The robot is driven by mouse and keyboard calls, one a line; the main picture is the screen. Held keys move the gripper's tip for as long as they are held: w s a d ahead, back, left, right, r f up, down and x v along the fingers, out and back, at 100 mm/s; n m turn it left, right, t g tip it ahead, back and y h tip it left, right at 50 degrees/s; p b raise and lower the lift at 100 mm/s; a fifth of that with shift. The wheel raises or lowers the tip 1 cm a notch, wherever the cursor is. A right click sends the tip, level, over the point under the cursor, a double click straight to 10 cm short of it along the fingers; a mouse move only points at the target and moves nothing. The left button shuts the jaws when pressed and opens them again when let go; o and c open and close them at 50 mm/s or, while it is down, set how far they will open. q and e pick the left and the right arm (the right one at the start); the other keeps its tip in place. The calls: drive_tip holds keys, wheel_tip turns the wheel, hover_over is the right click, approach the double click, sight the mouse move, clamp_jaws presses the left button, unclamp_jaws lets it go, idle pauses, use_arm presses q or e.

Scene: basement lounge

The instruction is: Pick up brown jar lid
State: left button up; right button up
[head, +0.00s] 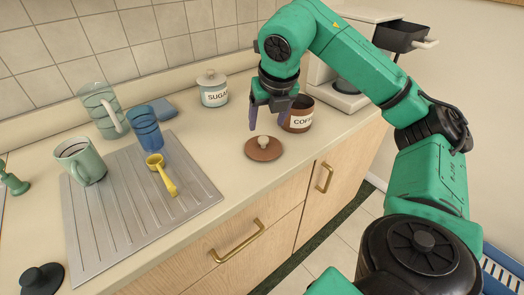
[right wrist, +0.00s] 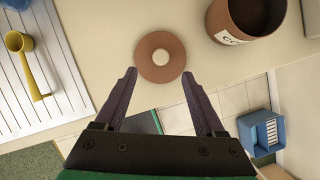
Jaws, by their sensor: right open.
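The brown jar lid (head: 264,149) lies flat on the counter near its front edge, with a pale round knob on top. In the right wrist view the lid (right wrist: 160,57) is just beyond and between the two fingertips. My right gripper (head: 271,113) is open and empty, above and close to the lid. It also shows in the right wrist view (right wrist: 158,74). The brown coffee jar (head: 299,117) stands open, without a lid, just behind and right of the gripper, which partly hides it. My left gripper is not in view.
A lidded sugar jar (head: 213,91) stands behind. To the left, a metal drainboard (head: 133,217) holds a yellow scoop (head: 162,176), a blue glass (head: 145,131) and a green mug (head: 81,160). A coffee machine (head: 350,62) stands at the back right. The counter around the lid is clear.

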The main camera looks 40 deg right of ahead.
sight(264, 138)
drive_tip(key=p+x, duration=0.1)
drive_tip(key=x, duration=0.6)
drive_tip(key=shift+w+d+f, duration=0.2)
drive_tip(key=shift+f, duration=0.1)
clamp_jaws()
